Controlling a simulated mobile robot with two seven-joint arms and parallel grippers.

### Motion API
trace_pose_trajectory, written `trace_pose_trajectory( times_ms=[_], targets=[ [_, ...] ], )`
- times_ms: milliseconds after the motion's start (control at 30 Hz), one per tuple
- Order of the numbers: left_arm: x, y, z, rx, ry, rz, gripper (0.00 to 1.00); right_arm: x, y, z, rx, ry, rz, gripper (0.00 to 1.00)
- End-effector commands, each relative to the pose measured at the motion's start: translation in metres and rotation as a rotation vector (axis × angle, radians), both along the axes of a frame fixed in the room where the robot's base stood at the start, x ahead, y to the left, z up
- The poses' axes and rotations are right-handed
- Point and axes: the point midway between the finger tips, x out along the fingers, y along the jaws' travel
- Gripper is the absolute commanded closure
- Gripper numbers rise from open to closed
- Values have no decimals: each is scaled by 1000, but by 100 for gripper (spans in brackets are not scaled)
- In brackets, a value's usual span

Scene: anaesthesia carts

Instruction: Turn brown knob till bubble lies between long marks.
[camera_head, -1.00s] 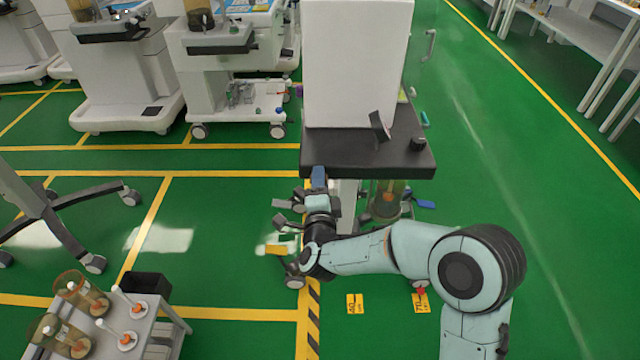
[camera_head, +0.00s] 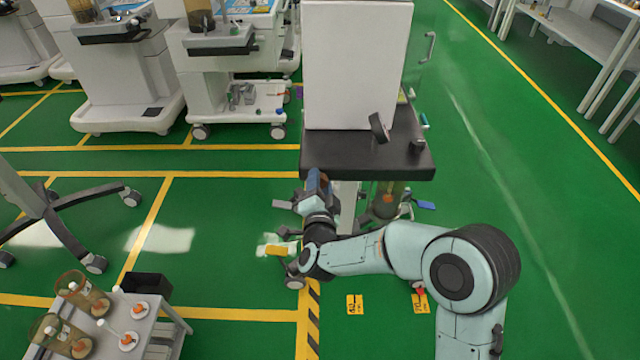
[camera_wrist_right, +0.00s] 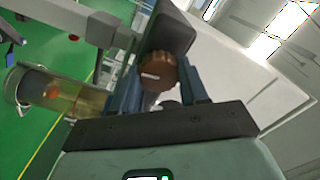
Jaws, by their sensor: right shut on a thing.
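The brown knob (camera_wrist_right: 163,72) shows in the right wrist view, ribbed at its edge and with a pale mark on its face. My right gripper (camera_wrist_right: 158,85) has its blue fingers on either side of the knob and is shut on it. In the head view my right gripper (camera_head: 318,183) is at the front left edge of the cart's dark top (camera_head: 368,162); the knob is hidden there. I cannot make out the bubble or the long marks in either view. My left gripper is not in view.
A large white box (camera_head: 357,65) stands on the dark top. An amber cylinder (camera_head: 386,199) hangs below it. A small grey table (camera_head: 165,327) with amber canisters is at the lower left. Green floor is clear to the right.

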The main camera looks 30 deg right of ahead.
Motion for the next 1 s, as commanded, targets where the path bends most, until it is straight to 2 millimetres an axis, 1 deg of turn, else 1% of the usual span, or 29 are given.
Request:
trace_pose_trajectory(
  times_ms=[233, 267, 300, 333, 633, 733, 867, 1000],
  targets=[
    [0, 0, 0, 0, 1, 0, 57, 0, -2, 1, -1, -2, -5, 87],
    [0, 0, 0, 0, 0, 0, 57, 0, -2, 1, 0, -2, -5, 53],
    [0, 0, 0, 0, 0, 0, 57, 0, -2, 1, -1, -3, -4, 40],
    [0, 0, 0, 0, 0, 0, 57, 0, -2, 1, -1, -3, -4, 31],
    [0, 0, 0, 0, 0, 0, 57, -1, 0, 0, 0, -2, -2, 31],
    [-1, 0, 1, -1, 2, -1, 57, -6, 4, 1, 0, -2, 0, 31],
    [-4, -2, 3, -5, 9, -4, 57, -23, 15, 1, 2, 0, 3, 31],
    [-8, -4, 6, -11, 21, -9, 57, -50, 31, 2, 0, 0, 4, 31]
  ],
)
